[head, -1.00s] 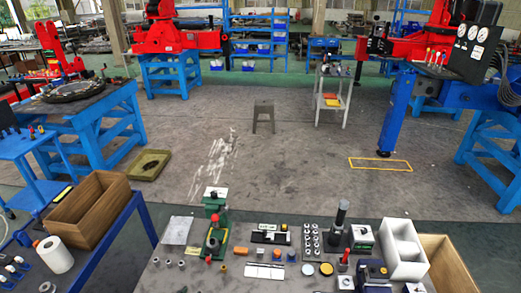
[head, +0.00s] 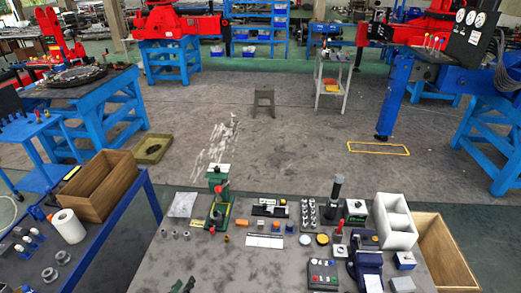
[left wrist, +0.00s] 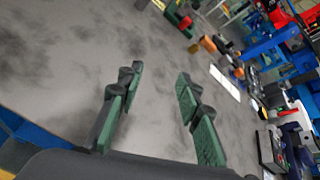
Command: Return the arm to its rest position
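My left gripper (head: 183,286) shows only its dark green fingertips at the bottom edge of the head view, over the near part of the grey workbench (head: 215,265). In the left wrist view the gripper (left wrist: 160,72) has its two green padded fingers spread apart. Only bare bench top shows between them, and it holds nothing. The rest of the left arm is outside the head view. My right gripper is in neither view.
A green press-like tool (head: 218,200), a white strip plate (head: 264,241), a control box (head: 322,274) and a white foam box (head: 395,222) stand on the bench. Wooden boxes (head: 440,250) (head: 100,190) flank it. The bench's front left is clear.

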